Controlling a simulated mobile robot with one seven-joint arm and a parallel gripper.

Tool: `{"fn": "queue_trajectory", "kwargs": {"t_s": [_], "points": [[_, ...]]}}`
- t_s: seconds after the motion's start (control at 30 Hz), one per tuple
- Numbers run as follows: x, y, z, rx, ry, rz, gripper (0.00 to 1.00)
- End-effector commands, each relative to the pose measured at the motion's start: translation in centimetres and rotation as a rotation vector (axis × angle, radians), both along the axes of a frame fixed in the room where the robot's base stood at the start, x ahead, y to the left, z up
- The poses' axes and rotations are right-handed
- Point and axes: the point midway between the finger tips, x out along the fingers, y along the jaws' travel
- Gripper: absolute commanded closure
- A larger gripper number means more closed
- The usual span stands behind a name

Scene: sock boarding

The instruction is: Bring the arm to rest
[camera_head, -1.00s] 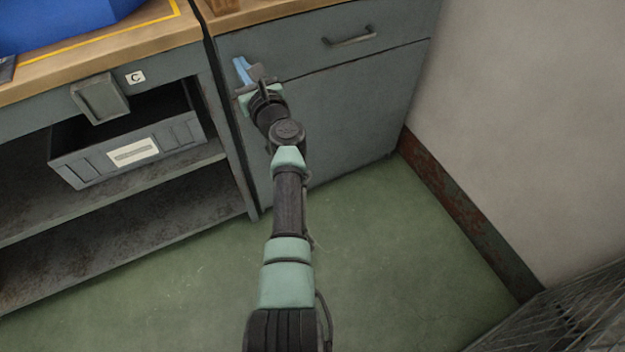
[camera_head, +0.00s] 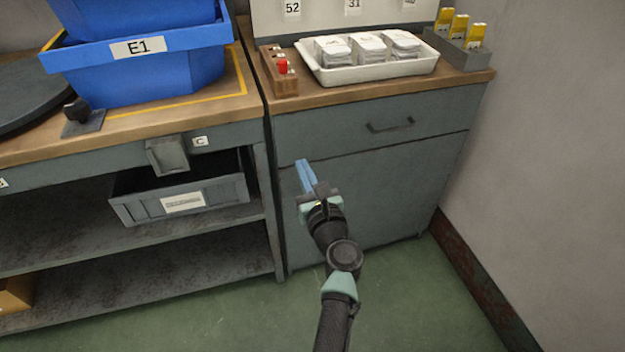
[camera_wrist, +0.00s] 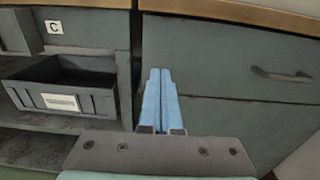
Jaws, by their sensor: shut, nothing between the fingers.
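My gripper (camera_head: 306,175) is in front of the grey cabinet, below the worktop level, with its blue fingers pointing toward the cabinet front. In the wrist view the two blue fingers (camera_wrist: 160,98) lie side by side, closed together with nothing between them. The fingers show against the cabinet's left edge, near the gap beside the shelf bench. My arm stretches forward from the bottom of the head view over the floor.
The grey cabinet (camera_head: 370,165) has a drawer handle (camera_head: 390,126). A white tray (camera_head: 375,72) of packets and a wooden block (camera_head: 279,77) stand on top. Left are a blue bin (camera_head: 150,75) and a grey crate (camera_head: 183,199) on a shelf. Green floor (camera_head: 240,315) is clear.

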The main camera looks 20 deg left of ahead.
Motion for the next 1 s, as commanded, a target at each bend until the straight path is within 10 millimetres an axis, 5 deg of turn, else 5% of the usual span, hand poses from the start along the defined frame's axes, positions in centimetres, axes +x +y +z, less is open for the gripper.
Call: {"fn": "queue_trajectory", "kwargs": {"t_s": [0.3, 0.57, 0.67, 0.77, 1.0], "points": [[-3.3, -2.5, 0.0, -0.001, 0.001, -0.001, 1.0], [-3.7, -2.8, 0.1, -0.005, -0.005, -0.001, 1.0], [-3.3, -2.9, 1.9, -0.077, -0.076, -0.003, 1.0], [-2.7, -3.4, 6.4, -0.282, -0.265, -0.019, 1.0], [-3.4, -6.8, 23.8, -1.152, -0.93, -0.241, 1.0]]}}
